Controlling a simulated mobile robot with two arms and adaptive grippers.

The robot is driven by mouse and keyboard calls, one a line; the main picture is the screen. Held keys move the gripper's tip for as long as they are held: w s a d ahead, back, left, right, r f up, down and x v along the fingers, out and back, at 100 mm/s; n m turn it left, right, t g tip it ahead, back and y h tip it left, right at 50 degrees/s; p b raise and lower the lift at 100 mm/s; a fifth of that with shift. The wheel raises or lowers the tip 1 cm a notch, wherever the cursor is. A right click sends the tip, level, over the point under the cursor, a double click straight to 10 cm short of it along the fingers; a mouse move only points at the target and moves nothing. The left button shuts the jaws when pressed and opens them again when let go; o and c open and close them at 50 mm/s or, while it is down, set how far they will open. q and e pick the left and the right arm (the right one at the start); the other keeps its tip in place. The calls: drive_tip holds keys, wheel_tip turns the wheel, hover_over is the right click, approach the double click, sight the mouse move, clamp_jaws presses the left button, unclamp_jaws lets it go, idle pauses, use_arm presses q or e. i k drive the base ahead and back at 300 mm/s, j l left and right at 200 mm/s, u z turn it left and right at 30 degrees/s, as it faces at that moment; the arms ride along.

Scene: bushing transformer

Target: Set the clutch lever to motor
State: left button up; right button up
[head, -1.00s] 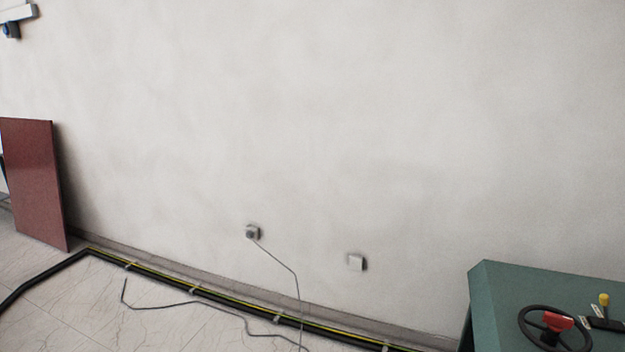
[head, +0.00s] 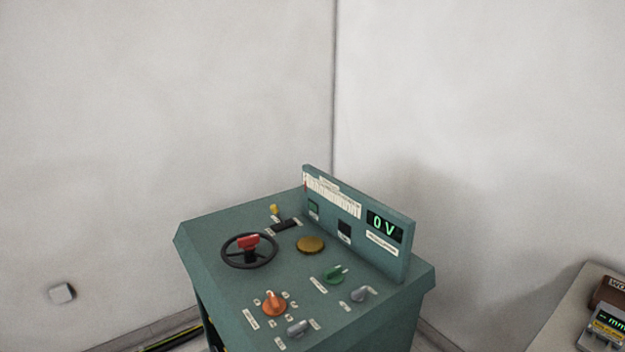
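The green control desk (head: 215,285) stands in the corner in the head view, with several controls on its sloping top. A small yellow-knobbed lever (head: 274,209) rises near the back, beside a black slotted plate (head: 286,227) with small white labels. A black handwheel (head: 250,262) with a red grip or block (head: 248,242) at its hub is in front of it. The label texts are too small to read, so I cannot tell for certain which control is the clutch lever or its setting. Neither of my grippers is in view.
An orange knob (head: 274,304), a green knob (head: 334,274), grey knobs (head: 299,327) and a yellow-brown round button (head: 310,245) share the top. A display (head: 385,226) reads 0 V. A table (head: 567,318) with instruments stands at right. A wall socket (head: 62,293) is at left.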

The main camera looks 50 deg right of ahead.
sight(275, 208)
drive_tip(key=z, duration=1.15)
drive_tip(key=i+j+u, duration=0.1)
drive_tip(key=i+u, duration=0.35)
